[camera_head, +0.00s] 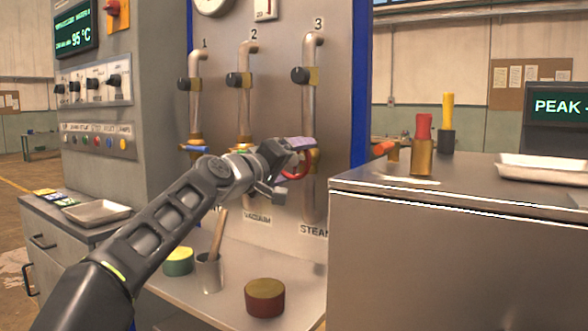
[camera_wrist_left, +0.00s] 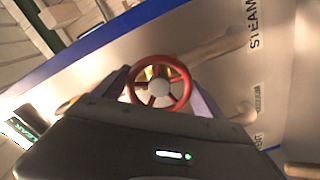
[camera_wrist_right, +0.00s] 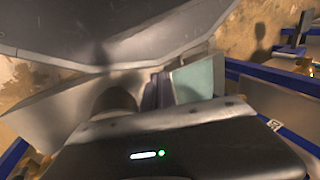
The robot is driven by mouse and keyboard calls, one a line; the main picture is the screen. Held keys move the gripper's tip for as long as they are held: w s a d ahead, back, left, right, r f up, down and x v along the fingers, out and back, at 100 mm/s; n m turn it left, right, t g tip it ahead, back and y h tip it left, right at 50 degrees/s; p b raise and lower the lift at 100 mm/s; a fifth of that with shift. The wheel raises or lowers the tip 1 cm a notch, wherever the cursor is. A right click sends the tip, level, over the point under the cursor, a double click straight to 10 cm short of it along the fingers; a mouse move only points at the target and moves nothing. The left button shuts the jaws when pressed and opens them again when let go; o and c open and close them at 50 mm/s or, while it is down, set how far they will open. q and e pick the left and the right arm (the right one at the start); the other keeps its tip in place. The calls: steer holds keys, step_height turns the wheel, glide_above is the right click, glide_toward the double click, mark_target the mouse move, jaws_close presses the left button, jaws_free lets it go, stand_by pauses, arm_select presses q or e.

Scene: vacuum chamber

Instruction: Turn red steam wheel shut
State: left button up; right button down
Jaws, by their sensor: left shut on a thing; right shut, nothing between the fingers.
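The red steam wheel (camera_head: 303,163) sits on the pipe numbered 3, above the STEAM label (camera_head: 314,230). In the left wrist view the wheel (camera_wrist_left: 159,83) shows its spokes and pale hub between the two fingers. My left gripper (camera_head: 295,160) is shut on the wheel, with a finger on each side of its rim. The gripper hides part of the wheel in the head view. My right gripper (camera_wrist_right: 160,95) is shut and empty. It shows only in the right wrist view, away from the wheel.
Pipes 1 and 2 stand left of the wheel. The shelf below holds a red-sided tin (camera_head: 265,300), a green tin (camera_head: 178,262) and a metal cup (camera_head: 209,272) with a wooden handle in it. A grey cabinet (camera_head: 455,250) stands close on the right, with red and yellow-topped items on it.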

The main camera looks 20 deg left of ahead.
arm_select(q)
steer(key=m, duration=0.1)
steer(key=m+b, duration=0.1)
steer(key=m, duration=0.1)
steer(key=m+b, duration=0.1)
steer(key=shift+f+m, duration=0.3)
steer(key=shift+m, duration=0.1)
steer(key=shift+a+m+b, duration=0.1)
steer(key=shift+m+b, duration=0.4)
steer(key=shift+m, duration=1.1)
steer(key=shift+r, duration=0.1)
steer(key=o, duration=1.3)
steer(key=s+a+b, duration=0.1)
steer(key=s+b, duration=0.1)
steer(key=s, duration=0.5)
steer(key=shift+s, duration=0.35)
